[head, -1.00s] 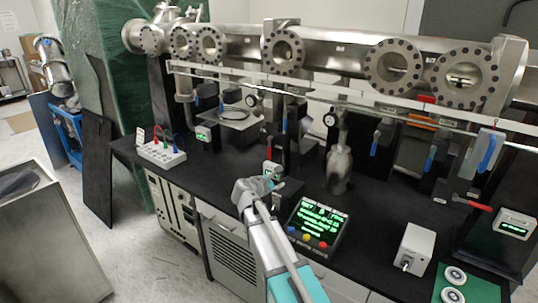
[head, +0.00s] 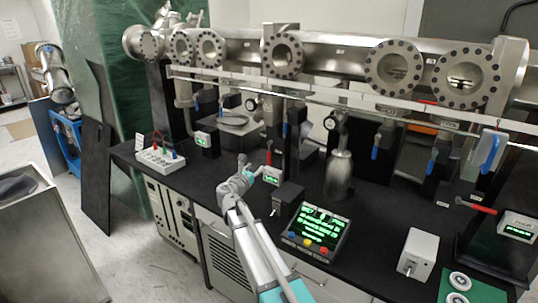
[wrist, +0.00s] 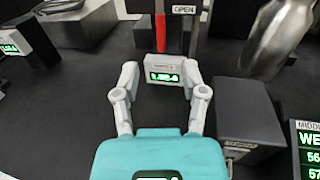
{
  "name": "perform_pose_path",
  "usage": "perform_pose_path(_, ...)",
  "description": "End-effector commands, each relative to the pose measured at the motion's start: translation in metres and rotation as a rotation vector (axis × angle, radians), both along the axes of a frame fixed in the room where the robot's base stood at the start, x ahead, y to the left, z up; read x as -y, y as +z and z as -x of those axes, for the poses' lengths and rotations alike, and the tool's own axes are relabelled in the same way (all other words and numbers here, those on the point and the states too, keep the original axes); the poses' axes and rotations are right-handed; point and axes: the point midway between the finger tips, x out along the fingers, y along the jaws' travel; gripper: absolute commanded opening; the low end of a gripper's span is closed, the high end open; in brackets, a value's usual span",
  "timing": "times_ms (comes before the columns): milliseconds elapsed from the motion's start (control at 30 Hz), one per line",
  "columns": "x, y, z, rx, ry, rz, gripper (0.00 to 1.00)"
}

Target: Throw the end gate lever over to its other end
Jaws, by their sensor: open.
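Several levers stand along the bench below the steel beam tube, and I cannot read which one is labelled the end gate. A blue lever (head: 489,151) hangs on a plate at the right end, with a red lever (head: 476,207) lying sideways below it. Another red lever (head: 269,153) stands above a small display box (head: 272,178). In the wrist view this red lever (wrist: 160,25) is upright, beside an "OPEN" label, behind the display box (wrist: 165,70). My gripper (head: 250,166) is open and empty; in the wrist view its fingers (wrist: 160,78) frame the box.
A black box (head: 287,198) with a small switch and a console (head: 318,231) with a green-lit screen stand right of my gripper. A steel flask-like vessel (head: 339,172) stands behind them. A white socket box (head: 160,160) is at the left. Dark bench top lies bare between.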

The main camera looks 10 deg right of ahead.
Motion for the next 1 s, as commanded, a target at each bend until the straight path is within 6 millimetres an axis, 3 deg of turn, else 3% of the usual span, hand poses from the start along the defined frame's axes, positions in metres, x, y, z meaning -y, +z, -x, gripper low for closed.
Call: perform_pose_path(1000, 0.069, 0.0, -0.106, 0.0, 0.0, -0.001, 0.55)
